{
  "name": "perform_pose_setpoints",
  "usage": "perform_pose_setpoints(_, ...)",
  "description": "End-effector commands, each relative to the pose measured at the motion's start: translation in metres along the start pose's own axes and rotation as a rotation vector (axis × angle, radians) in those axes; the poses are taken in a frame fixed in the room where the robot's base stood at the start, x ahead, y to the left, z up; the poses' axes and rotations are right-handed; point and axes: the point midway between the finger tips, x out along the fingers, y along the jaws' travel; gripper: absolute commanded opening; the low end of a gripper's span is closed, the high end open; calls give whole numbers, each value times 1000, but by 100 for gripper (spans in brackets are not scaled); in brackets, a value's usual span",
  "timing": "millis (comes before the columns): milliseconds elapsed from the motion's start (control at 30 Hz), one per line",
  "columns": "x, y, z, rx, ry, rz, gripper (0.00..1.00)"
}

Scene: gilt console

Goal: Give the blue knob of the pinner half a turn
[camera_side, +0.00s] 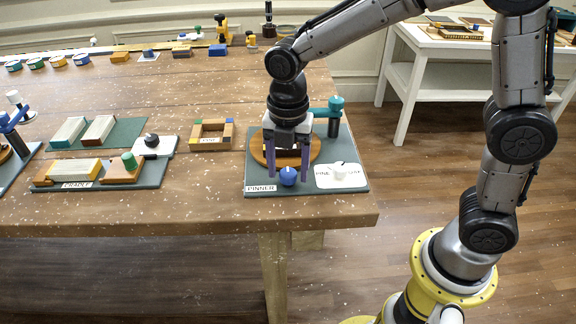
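The pinner is a grey-green board (258,188) at the right end of the table, with a "PINNER" label on its front edge. Its blue knob (288,176) is round with a small pointer on top and stands near the front of the board. My gripper (287,178) points down over the board. Its two purple fingers are spread apart, one on each side of the knob in the picture. Gaps show between the knob and both fingers. I cannot tell whether the fingers are level with the knob or slightly behind it. The gripper partly hides a round wooden disc (260,156).
A teal arm on a dark post (334,122) stands close behind and right of my gripper. A white plate (324,184) with a white knob (338,171) is right of the blue knob. A wooden frame (199,141) and the cradle board (148,179) lie left. Bare table separates them.

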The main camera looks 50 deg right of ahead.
Motion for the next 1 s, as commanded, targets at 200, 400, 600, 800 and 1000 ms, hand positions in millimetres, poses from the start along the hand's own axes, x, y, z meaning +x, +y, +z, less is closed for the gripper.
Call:
perform_pose_setpoints(200,0,0,0,0,0,0,23)
perform_pose_setpoints(400,0,0,0,0,0,0,0)
perform_pose_setpoints(600,0,0,0,13,0,0,0)
perform_pose_setpoints(800,-1,0,0,83,0,0,0)
perform_pose_setpoints(1000,-1,0,0,227,0,1,0)
